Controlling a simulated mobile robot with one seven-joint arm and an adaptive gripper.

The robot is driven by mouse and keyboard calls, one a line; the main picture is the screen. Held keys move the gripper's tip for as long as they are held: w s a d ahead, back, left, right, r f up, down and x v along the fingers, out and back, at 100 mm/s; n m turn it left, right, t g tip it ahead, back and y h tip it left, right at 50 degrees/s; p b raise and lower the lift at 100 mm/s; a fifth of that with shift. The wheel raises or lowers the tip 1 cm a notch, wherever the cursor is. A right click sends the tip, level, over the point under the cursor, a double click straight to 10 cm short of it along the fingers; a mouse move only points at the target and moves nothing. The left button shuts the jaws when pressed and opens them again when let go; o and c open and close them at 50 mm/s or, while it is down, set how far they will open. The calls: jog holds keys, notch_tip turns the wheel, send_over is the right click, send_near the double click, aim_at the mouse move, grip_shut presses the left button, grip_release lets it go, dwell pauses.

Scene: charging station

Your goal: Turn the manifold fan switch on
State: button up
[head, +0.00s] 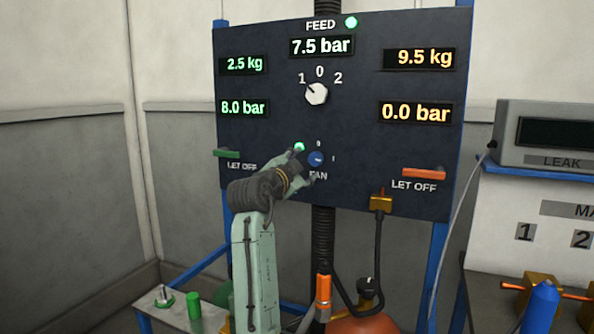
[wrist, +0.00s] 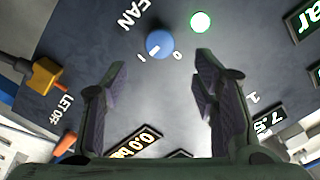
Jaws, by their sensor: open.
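The fan switch is a round blue knob (head: 317,159) on the dark panel, above the FAN label. It also shows in the wrist view (wrist: 160,43), where its white mark points toward the 1, away from the 0. A green lamp (head: 299,146) up and left of the knob is lit; it shows in the wrist view too (wrist: 200,22). My gripper (head: 305,166) is at the knob's lower left in the head view. In the wrist view, my gripper (wrist: 162,62) is open and empty, with the knob just beyond and between its fingertips, apparently not touching.
The panel (head: 270,90) also carries a white feed selector (head: 317,93), a green let-off lever (head: 227,153) and an orange let-off lever (head: 424,174). A black hose joins a brass fitting (head: 380,203) below. A leak meter (head: 548,135) stands at right.

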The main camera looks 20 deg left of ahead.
jog(key=shift+s+a, duration=0.1)
jog(key=shift+s, duration=1.6)
